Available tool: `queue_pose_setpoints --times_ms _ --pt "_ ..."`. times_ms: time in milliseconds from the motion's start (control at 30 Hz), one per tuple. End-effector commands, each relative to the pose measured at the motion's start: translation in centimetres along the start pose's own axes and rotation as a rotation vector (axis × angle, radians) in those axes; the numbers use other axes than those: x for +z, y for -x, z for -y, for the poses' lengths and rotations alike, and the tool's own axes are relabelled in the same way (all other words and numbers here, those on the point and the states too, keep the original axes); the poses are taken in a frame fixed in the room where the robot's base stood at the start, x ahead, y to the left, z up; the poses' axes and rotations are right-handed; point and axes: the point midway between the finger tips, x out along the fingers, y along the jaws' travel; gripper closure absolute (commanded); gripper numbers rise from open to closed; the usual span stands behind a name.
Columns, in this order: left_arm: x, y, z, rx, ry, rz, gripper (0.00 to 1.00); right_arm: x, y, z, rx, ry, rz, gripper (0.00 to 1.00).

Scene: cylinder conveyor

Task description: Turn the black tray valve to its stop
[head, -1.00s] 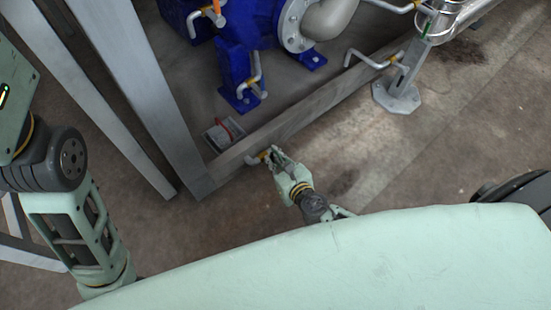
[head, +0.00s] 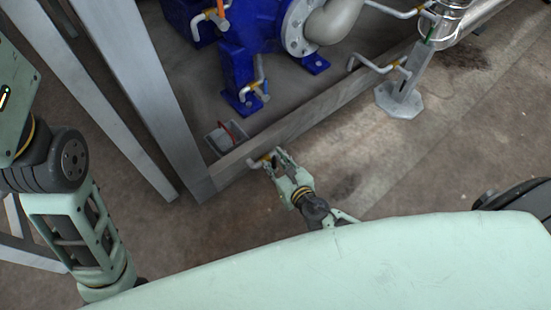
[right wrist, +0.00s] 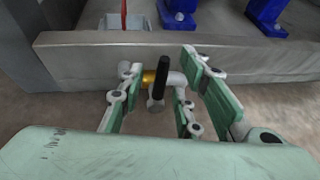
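The tray valve (right wrist: 156,104) has a black upright handle (right wrist: 161,78) and a brass-coloured collar (right wrist: 149,76). It sits in front of the grey tray wall in the right wrist view. In the head view its pale pipe and yellow collar (head: 262,160) show at the frame's lower corner, with the handle hard to make out. My right gripper (head: 279,160) is at the valve. In the wrist view (right wrist: 160,65) its green-padded fingers are apart, one on each side of the black handle, with visible gaps to it. My left arm shows at the left, but its gripper is out of view.
The grey tray edge (head: 290,122) runs behind the valve, and a steel post (head: 168,110) rises to its left. A blue pump (head: 240,60) stands inside the tray. A support leg (head: 402,90) stands to the right. Bare floor lies between.

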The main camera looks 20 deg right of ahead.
Motion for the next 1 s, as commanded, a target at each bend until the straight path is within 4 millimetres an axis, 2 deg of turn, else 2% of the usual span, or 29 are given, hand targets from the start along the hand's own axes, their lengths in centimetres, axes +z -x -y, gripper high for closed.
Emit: queue_pose_setpoints --times_ms 267,500,633,800,1000 --pt "0.1 0.1 0.0 0.000 0.001 0.006 0.68 2.3 1.0 0.0 0.003 0.000 0.001 0.69" --pt "0.2 0.1 -0.1 0.001 0.002 0.007 0.68 6.3 2.5 0.0 0.004 0.003 0.004 0.69" --pt "0.2 0.1 -0.1 0.001 0.002 0.007 0.68 7.8 3.2 0.0 0.004 0.003 0.003 0.69" --pt "0.2 0.1 -0.1 0.001 0.002 0.008 0.68 8.9 3.7 0.0 0.003 0.002 -0.001 0.69" --pt "0.2 0.1 -0.1 0.001 0.002 0.008 0.68 9.1 3.8 0.0 0.003 0.001 -0.002 0.69"
